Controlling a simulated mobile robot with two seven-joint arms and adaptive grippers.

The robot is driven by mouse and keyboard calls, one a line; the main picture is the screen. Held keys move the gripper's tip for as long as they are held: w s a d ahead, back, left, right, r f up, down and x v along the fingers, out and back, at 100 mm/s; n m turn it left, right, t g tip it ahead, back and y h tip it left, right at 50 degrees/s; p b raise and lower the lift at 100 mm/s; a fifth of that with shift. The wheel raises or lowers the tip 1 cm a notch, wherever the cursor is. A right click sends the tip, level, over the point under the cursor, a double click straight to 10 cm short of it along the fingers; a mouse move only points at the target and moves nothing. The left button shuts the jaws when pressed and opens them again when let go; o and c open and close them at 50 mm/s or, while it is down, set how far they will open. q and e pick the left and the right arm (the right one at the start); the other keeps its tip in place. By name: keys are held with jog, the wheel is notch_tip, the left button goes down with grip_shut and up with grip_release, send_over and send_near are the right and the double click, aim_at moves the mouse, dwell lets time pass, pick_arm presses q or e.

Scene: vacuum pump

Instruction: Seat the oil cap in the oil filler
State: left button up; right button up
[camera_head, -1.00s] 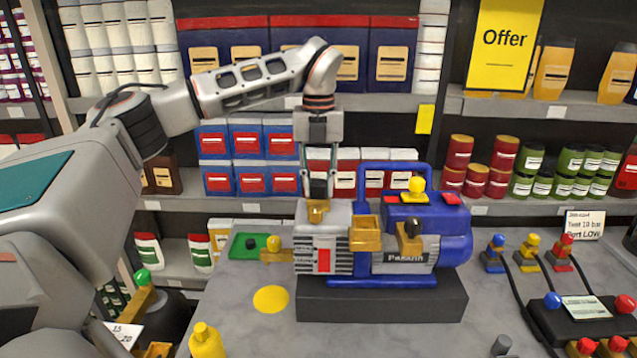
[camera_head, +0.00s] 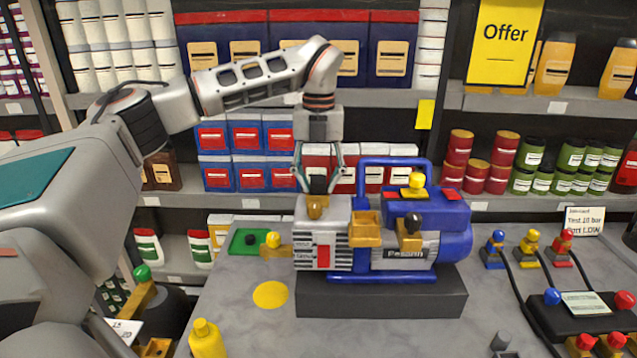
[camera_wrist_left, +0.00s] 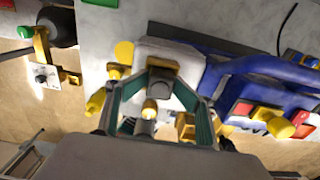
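The oil cap (camera_head: 318,185) is a small dark piece at the top of the brass oil filler (camera_head: 315,207), on the left end of the blue and grey vacuum pump (camera_head: 400,255). It looks upright; I cannot tell how deep it sits. My left gripper (camera_head: 317,179) points down over it, its fingers spread to both sides of the cap with gaps. In the left wrist view the cap (camera_wrist_left: 160,91) shows as a dark round top between the open fingers (camera_wrist_left: 161,100). My right gripper is not in view.
The pump stands on a dark block (camera_head: 380,300) on the grey counter. Its blue handle (camera_head: 395,162) rises just right of my gripper. A green tray (camera_head: 250,241) and a yellow disc (camera_head: 270,294) lie to the left. Coloured valves with hoses (camera_head: 530,250) stand at right.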

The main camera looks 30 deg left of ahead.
aim_at(318, 178)
pick_arm(q)
notch_tip(318, 178, up, 13)
dwell(0.3)
jog(key=shift+s+f, duration=0.1)
dwell(0.5)
